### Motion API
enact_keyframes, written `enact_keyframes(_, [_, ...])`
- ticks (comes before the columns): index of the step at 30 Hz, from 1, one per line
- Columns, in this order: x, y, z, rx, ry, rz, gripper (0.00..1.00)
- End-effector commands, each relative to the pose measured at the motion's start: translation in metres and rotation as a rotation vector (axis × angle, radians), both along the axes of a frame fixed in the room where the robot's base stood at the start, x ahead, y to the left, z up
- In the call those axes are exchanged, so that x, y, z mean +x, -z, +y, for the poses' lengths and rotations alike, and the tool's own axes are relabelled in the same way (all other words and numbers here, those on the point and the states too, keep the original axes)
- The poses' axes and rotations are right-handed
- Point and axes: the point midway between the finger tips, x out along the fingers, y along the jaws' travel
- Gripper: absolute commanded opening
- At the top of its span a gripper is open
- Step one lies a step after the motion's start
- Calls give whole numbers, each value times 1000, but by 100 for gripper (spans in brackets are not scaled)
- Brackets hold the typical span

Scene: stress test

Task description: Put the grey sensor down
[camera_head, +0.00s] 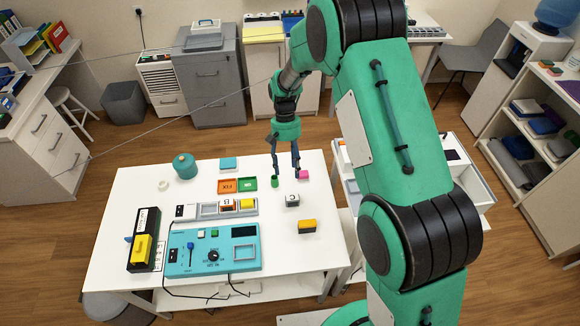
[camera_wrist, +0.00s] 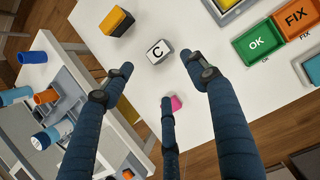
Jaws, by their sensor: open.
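In the wrist view the grey block (camera_wrist: 158,52) lies beyond my fingertips, with a visible gap. My gripper (camera_head: 285,172) is above the table's back right part, pointing down. Its fingers are spread and nothing is between them; the spread fingers also show in the wrist view (camera_wrist: 158,72). A pink block (camera_head: 303,175) and a small green piece (camera_head: 275,182) sit close to the fingertips. One finger partly covers the pink block (camera_wrist: 176,101) in the wrist view.
An orange FIX tile (camera_head: 227,186) and green OK tile (camera_head: 247,184) lie left of my gripper. A tray of marked blocks (camera_head: 210,210) and a blue control panel (camera_head: 213,250) lie nearer. A yellow-black block (camera_head: 307,226) lies right. The table's front right is clear.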

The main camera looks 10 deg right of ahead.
Motion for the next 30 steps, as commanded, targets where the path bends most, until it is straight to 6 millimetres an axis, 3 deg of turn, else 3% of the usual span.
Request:
enact_keyframes(8, [0,-2,0,0,0,-2,57])
enact_keyframes(14, [-1,-23,-4,5,1,-28,57])
enact_keyframes(23, [-15,-102,-22,21,8,-128,57])
enact_keyframes(30, [-40,-172,-40,33,11,-228,57])
